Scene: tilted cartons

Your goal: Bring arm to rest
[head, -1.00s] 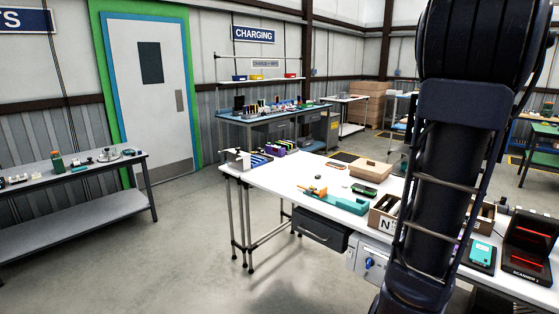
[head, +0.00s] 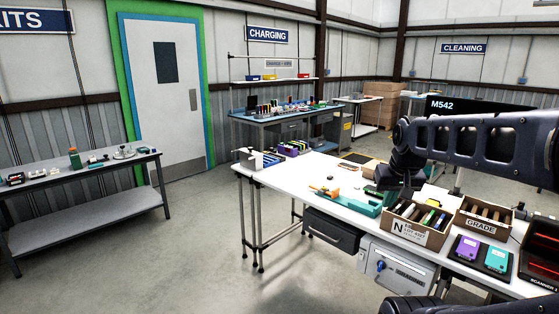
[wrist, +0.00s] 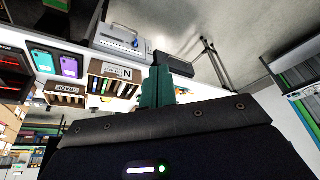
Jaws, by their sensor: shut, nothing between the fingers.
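My arm reaches in from the right in the head view, and its end hangs over the white bench (head: 300,172). In the wrist view, the dark gripper housing fills the bottom. The N carton also shows there (wrist: 118,71), upside down, with the GRADE carton (wrist: 68,88) beside it.
The GRADE carton (head: 482,222) stands right of the N carton, near purple (head: 467,247) and teal (head: 496,258) devices and a scanner (head: 540,255). A dark M542 screen (head: 480,107) is behind my arm.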

